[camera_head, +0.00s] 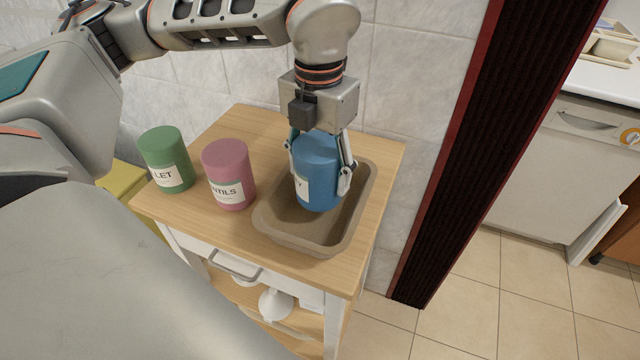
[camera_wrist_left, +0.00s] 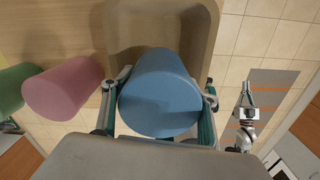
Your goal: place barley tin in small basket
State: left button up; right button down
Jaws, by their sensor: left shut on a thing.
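The blue tin (camera_head: 318,172) has a white label ending in "Y", the rest of it hidden. My left gripper (camera_head: 321,172) is shut on its sides from above. The tin is upright or nearly so, within the outline of the small tan basket (camera_head: 357,222). I cannot tell whether its base touches the basket floor. In the left wrist view the blue tin (camera_wrist_left: 160,95) sits between both fingers, with the basket (camera_wrist_left: 203,30) beyond it.
A pink lentils tin (camera_head: 229,174) and a green tin (camera_head: 166,160) stand left of the basket on the wooden cart top (camera_head: 268,122). A tiled wall (camera_head: 415,80) is behind. A dark red-edged door frame (camera_head: 480,150) stands right of the cart.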

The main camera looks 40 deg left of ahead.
aim_at(319, 145)
pick_arm(q)
jog(key=shift+f, duration=1.85)
pick_arm(e)
jog(key=shift+s+f, duration=0.3)
jog(key=shift+f, duration=0.25)
pick_arm(q)
jog(key=shift+b, duration=0.3)
jog(key=shift+f, duration=0.2)
jog(key=o, duration=1.4)
jog(key=shift+o, duration=0.2)
jog(key=shift+r, duration=0.2)
notch_tip(319, 145, up, 11)
jog(key=shift+r+p, duration=0.1)
jog(key=shift+p, duration=0.85)
jog(key=shift+r, duration=0.4)
pick_arm(e)
jog(key=shift+s+a+r, duration=0.25)
jog(key=shift+s+r, duration=0.05)
jog(key=shift+r, duration=0.2)
